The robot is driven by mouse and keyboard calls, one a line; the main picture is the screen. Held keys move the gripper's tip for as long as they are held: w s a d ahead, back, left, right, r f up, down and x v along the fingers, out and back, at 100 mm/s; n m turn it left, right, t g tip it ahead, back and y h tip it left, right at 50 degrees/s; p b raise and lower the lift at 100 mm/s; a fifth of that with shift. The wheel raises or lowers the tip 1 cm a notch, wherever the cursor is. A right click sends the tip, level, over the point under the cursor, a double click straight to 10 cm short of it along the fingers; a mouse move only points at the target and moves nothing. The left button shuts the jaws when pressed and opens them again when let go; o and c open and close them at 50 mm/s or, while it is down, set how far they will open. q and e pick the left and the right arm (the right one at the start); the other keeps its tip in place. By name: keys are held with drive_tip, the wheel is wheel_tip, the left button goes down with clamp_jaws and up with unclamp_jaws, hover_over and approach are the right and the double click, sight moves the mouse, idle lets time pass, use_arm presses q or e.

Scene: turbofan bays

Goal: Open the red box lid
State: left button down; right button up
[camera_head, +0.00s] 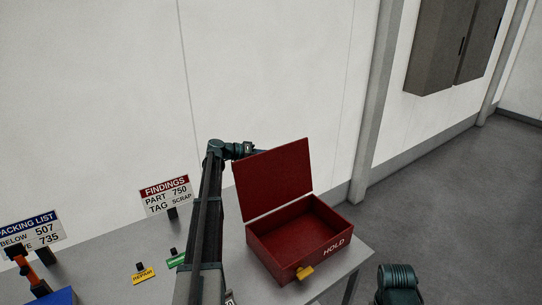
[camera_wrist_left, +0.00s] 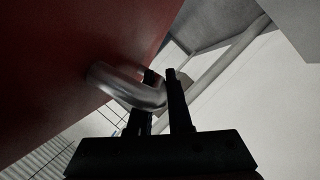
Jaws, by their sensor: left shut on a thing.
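The red box (camera_head: 284,259) marked HOLD stands on the grey table with its lid (camera_head: 272,180) raised steeply. The box looks empty inside. My left arm reaches up beside the box, and its gripper is hidden behind the lid in the head view. In the left wrist view my left gripper (camera_wrist_left: 160,78) is shut on a bent metal handle (camera_wrist_left: 115,88) on the red lid's outer face (camera_wrist_left: 60,60). My right gripper is not in view.
A yellow piece (camera_head: 304,272) is at the box's front. To the left are a FINDINGS sign (camera_head: 166,194), a PACKING LIST sign (camera_head: 32,233), a yellow REPAIR label (camera_head: 143,277) and a green label (camera_head: 176,261). A wall stands behind the table (camera_head: 115,255).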

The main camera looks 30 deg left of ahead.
sight(283, 156)
use_arm(q)
drive_tip(key=shift+m+y, duration=0.3)
drive_tip(key=shift+m, duration=0.1)
drive_tip(key=d, duration=0.1)
drive_tip(key=s+d+r+p, duration=0.1)
drive_tip(key=s+d+p, duration=0.1)
drive_tip(key=shift+d+r, duration=0.25)
drive_tip(key=shift+d, duration=0.2)
drive_tip(key=shift+a, duration=0.15)
drive_tip(key=c, duration=1.1)
unclamp_jaws()
drive_tip(key=shift+p+v, duration=1.95)
drive_tip(key=shift+v, duration=4.95)
drive_tip(key=shift+f, duration=0.15)
